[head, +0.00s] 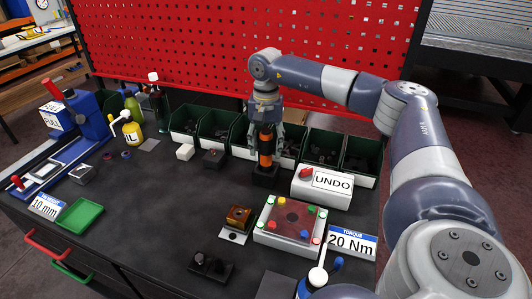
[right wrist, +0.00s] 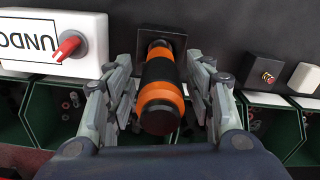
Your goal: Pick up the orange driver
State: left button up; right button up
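The orange driver (head: 266,146) has an orange and black handle and stands upright in a black square base (head: 265,174) on the dark table, in front of the green bins. In the right wrist view the driver (right wrist: 160,90) points its black end toward the camera. My right gripper (right wrist: 163,95) is around the driver from above, one finger on each side. Narrow gaps show between the fingers and the handle, so it looks open. In the head view the gripper (head: 266,122) partly covers the driver's top. My left gripper is not in view.
A white UNDO box (head: 321,187) with a red knob stands close to the right of the driver. Green bins (head: 215,127) line the back under a red perforated panel (head: 240,45). A small dark block (head: 213,158) and a white block (head: 185,152) lie to the left.

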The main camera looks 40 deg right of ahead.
jog(key=c, duration=0.8)
